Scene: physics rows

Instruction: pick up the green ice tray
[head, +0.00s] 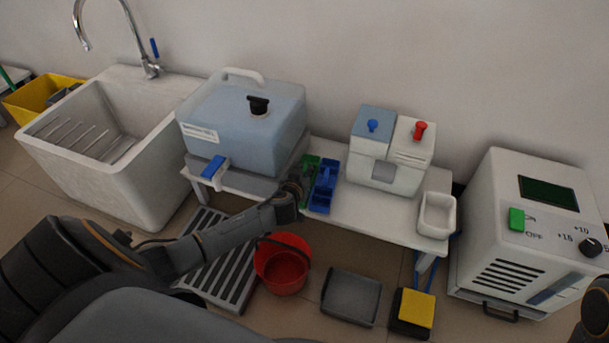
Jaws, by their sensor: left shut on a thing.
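The green ice tray (311,163) lies at the front middle of the white bench, between the blue water container and a blue tray. Only part of it shows; my gripper covers its near part. My left gripper (298,187) reaches in from the left and is shut on the green tray's near end. The fingertips are small and dark here, so the exact grip is hard to see. Whether the tray is lifted off the bench cannot be told. My right gripper is not in view; only a piece of my right arm shows at the lower right edge.
The blue tray (324,187) lies close to the right of the green one. The large water container (240,120) stands close on the left. A white-and-blue dispenser (388,160) and a small white bin (437,214) stand further right. A red bucket (283,268) is on the floor below.

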